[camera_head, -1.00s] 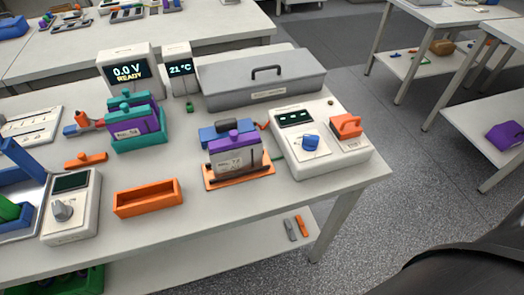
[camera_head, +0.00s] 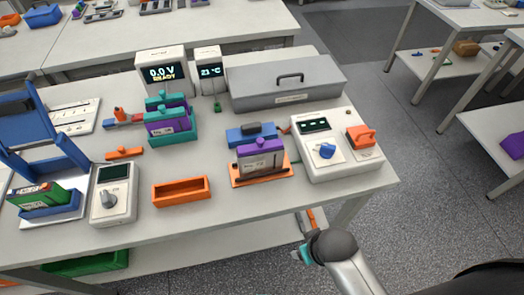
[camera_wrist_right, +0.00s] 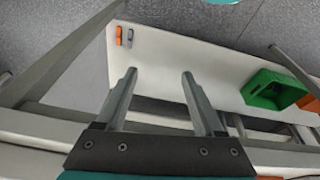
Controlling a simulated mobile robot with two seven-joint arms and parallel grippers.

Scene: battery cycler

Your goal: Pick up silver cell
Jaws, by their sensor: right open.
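The silver cell (camera_head: 262,162) has a grey body and a purple top with a knob. It stands upright on an orange base (camera_head: 237,182) at the front right of the table, beside the white dial unit. My right gripper (camera_wrist_right: 158,78) is open and empty, with both fingers apart in the right wrist view. In the head view my right arm comes in at the lower right, in front of the table edge and away from the cell; the fingers are not clear there. The cell does not show in the right wrist view. My left gripper is not in view.
A blue block (camera_head: 250,134) is just behind the cell. The white dial unit (camera_head: 345,172) stands to its right and an empty orange tray (camera_head: 181,191) to its left. A teal holder (camera_head: 184,136) with purple-topped cells and a grey lidded box (camera_head: 284,82) are behind.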

